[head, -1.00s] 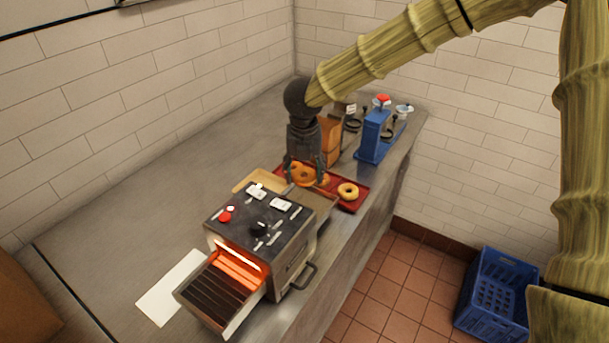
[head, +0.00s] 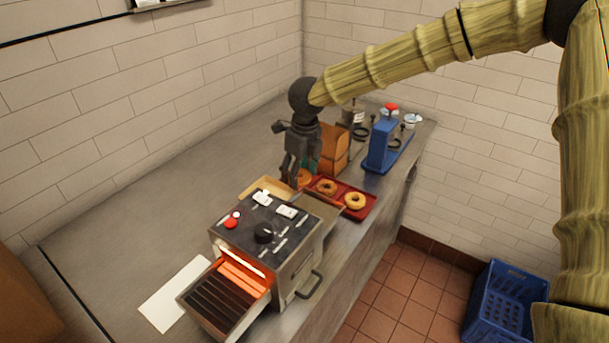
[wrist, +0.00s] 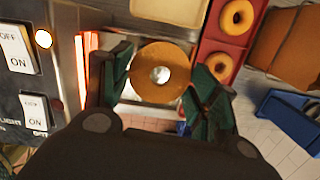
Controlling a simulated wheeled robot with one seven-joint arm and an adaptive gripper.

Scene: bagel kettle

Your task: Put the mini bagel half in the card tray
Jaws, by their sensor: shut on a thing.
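The mini bagel half (wrist: 142,88) is a golden-brown ring between my gripper's two fingers in the wrist view. My gripper (wrist: 163,88) is shut on it. In the head view my gripper (head: 296,178) is behind the toaster, by the left end of the red tray, and partly hides an orange ring there. A flat tan piece that looks like the card tray (head: 262,187) lies left of my gripper, behind the toaster. It also shows at the top of the wrist view (wrist: 168,11). I cannot tell its depth.
The toaster (head: 262,231) with a glowing front stands nearest on the counter. The red tray (head: 368,211) holds two other rings. A brown box or bag (head: 334,150) and a blue press (head: 381,146) stand beyond. A blue crate (head: 497,305) is on the floor.

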